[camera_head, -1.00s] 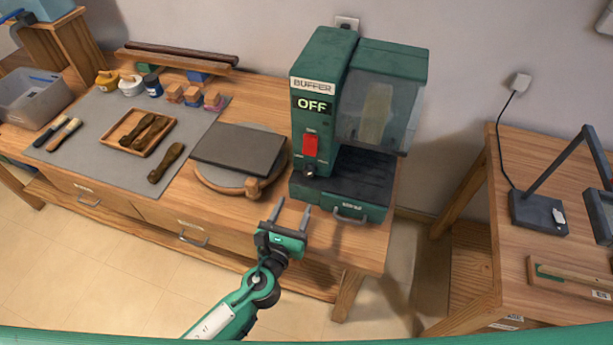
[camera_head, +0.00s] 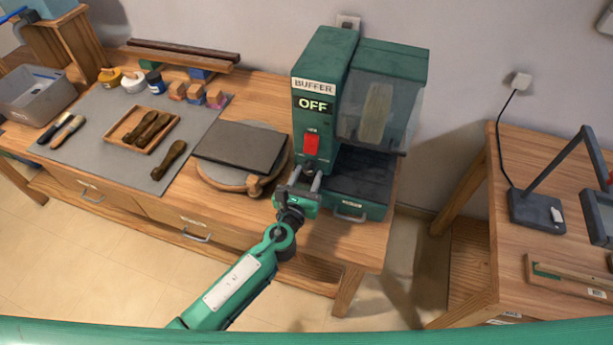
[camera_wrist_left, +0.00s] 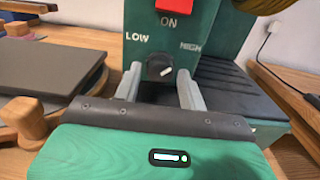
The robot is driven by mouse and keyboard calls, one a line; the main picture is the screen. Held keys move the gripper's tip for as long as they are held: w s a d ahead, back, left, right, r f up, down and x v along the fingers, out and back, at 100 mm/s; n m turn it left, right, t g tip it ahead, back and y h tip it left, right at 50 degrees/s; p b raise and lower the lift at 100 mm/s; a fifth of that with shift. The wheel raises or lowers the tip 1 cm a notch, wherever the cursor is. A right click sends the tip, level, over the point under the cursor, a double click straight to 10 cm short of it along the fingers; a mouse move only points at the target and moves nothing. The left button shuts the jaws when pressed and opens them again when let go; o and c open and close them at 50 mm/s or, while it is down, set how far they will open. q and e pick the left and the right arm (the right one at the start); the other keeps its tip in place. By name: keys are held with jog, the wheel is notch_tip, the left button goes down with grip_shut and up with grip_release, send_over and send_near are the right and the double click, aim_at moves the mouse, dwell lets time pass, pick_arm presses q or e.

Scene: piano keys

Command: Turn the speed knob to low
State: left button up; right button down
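The green buffer machine (camera_head: 318,75) stands on the workbench, its display reading OFF. Below its red switch (camera_head: 311,144) is the dark round speed knob (camera_wrist_left: 159,68), between the labels LOW at left and HIGH at right. The knob's white mark slants toward the right, the HIGH side. My left gripper (camera_head: 305,178) is at the front of the machine and hides the knob in the head view. In the left wrist view my gripper (camera_wrist_left: 159,82) is open, with one finger on each side of the knob; contact cannot be told. My right gripper is out of view.
A round stand with a dark slab (camera_head: 240,146) sits just left of the machine. A grey mat (camera_head: 98,137) with tools and jars lies farther left. The machine's dark base (camera_head: 357,180) extends at right. A second table (camera_head: 560,160) stands to the right.

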pick_arm(q)
jog(key=c, duration=0.6)
jog(key=shift+c, duration=0.2)
jog(key=shift+n, duration=0.3)
jog(key=n+b, duration=0.2)
jog(key=n, duration=0.1)
jog(key=shift+f, duration=0.15)
jog(key=n+b, duration=0.1)
jog(key=n, duration=0.3)
jog(key=n+b, duration=0.1)
jog(key=n, duration=0.4)
jog(key=shift+d+n+b, duration=0.1)
jog(key=shift+n+b, duration=0.2)
jog(key=shift+b, duration=0.1)
jog(key=n, duration=0.4)
jog(key=shift+r+n, duration=0.2)
jog(key=shift+n, duration=0.1)
jog(key=shift+b, duration=0.3)
